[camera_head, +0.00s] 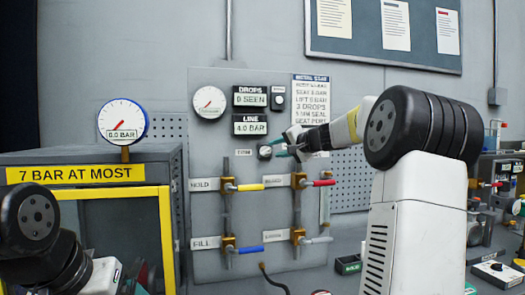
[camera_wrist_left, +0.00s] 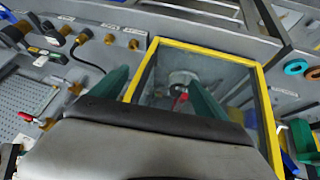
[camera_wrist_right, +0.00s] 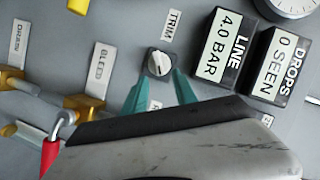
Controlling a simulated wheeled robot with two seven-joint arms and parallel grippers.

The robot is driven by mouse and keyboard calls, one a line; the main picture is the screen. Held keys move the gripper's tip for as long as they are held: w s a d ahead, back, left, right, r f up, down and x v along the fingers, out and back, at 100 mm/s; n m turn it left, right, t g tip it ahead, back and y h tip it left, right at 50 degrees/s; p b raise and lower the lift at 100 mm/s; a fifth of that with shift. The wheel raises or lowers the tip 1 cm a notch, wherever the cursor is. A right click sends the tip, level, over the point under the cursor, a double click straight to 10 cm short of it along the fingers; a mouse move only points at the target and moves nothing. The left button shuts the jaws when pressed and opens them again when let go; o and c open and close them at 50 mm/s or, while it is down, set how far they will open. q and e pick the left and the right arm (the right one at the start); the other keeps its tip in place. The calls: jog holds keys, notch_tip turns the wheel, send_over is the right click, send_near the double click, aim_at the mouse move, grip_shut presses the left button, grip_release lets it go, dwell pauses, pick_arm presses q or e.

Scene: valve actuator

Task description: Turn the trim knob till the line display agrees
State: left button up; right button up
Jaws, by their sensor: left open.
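The trim knob (camera_wrist_right: 159,63), round and dark with a pale grip bar, sits under the TRIM label on the grey panel; it also shows in the head view (camera_head: 265,152). The line display (camera_head: 252,128) reads 4.0 BAR and shows in the right wrist view (camera_wrist_right: 221,45). My right gripper (camera_wrist_right: 161,78) is open, its teal fingertips apart and close to the knob; I cannot tell whether they touch it. My left gripper (camera_wrist_left: 158,80) is open and empty above the yellow-framed box (camera_wrist_left: 203,47).
A drops display (camera_head: 250,96) reads 0 SEEN, above the line display. Valve handles, one yellow (camera_head: 250,187), one red (camera_head: 324,183) and one blue (camera_head: 249,249), stick out below the knob. A round gauge (camera_head: 123,121) stands on the cabinet marked 7 BAR AT MOST (camera_head: 75,174).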

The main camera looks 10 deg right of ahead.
jog(key=v, duration=0.5)
jog(key=shift+s, duration=0.1)
jog(key=s+a+f+n+g, duration=0.2)
jog(key=s+a+f, duration=0.2)
jog(key=s+a, duration=0.25)
jog(key=s+a+f+n+g, duration=0.2)
jog(key=s+a+f+g, duration=0.15)
jog(key=s+a, duration=0.3)
jog(key=s+f+n+g+h, duration=0.1)
jog(key=s+f+n+h, duration=0.1)
jog(key=s+f, duration=0.6)
jog(key=s+f+n+g+h, duration=0.1)
jog(key=s+f+n+g, duration=0.1)
jog(key=s+f, duration=0.6)
jog(key=s, duration=0.7)
jog(key=shift+s+n+h, duration=0.3)
jog(key=shift+s+h, duration=0.1)
jog(key=shift+d+f, duration=0.1)
